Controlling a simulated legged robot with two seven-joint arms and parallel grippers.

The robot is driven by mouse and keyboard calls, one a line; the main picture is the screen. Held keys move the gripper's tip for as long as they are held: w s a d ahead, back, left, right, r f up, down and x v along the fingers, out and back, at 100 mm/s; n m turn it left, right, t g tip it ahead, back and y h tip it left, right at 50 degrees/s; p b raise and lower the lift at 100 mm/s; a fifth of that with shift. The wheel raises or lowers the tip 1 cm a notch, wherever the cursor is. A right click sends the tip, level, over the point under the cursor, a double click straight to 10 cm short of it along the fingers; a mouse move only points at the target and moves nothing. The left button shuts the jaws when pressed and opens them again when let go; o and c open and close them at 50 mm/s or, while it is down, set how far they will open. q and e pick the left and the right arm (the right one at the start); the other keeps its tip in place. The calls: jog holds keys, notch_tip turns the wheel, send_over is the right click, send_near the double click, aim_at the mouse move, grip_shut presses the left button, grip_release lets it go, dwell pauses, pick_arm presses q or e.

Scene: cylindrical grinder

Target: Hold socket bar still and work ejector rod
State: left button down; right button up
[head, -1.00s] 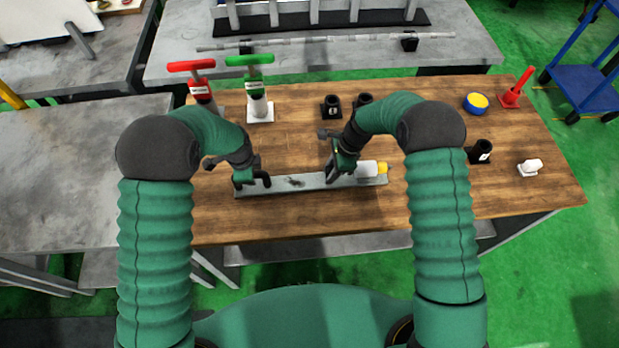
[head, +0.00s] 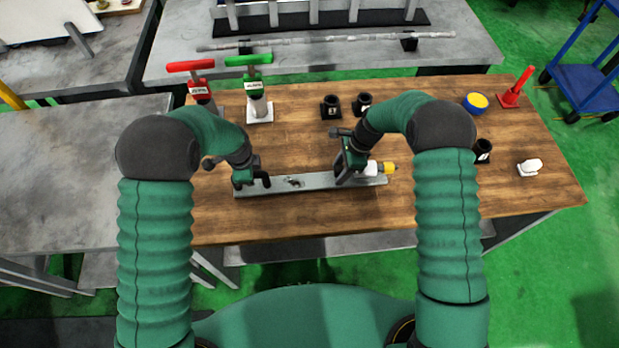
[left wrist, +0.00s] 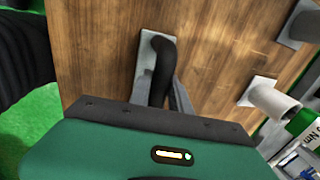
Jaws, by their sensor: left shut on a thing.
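The grey socket bar (head: 318,183) lies lengthwise near the front of the wooden table. My left gripper (head: 251,181) is at its left end, shut on a black bent handle (left wrist: 160,62), which shows between the fingers in the left wrist view. My right gripper (head: 348,176) is over the right part of the bar. A white piece with a yellow end (head: 389,168), perhaps the ejector rod, sticks out to the right of it. The right fingers are partly hidden, so their opening and hold on this piece are unclear. A small dark fitting (head: 293,182) shows mid-bar.
Red-handled (head: 200,88) and green-handled (head: 257,100) tools stand at the back left. Black cups (head: 331,107) stand at the back middle, another (head: 481,151) at right.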

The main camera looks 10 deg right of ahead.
jog(key=shift+o, duration=0.7)
jog(key=shift+s+a+r, duration=0.1)
jog(key=shift+r, duration=3.85)
pick_arm(q)
jog(key=c, duration=1.1)
grip_release()
jog(key=shift+a, duration=0.1)
jog(key=r, duration=0.4)
jog(key=s+r, duration=0.1)
jog(key=r, duration=0.2)
jog(key=s+r, duration=0.1)
jog(key=r, duration=0.3)
jog(key=shift+r, duration=0.3)
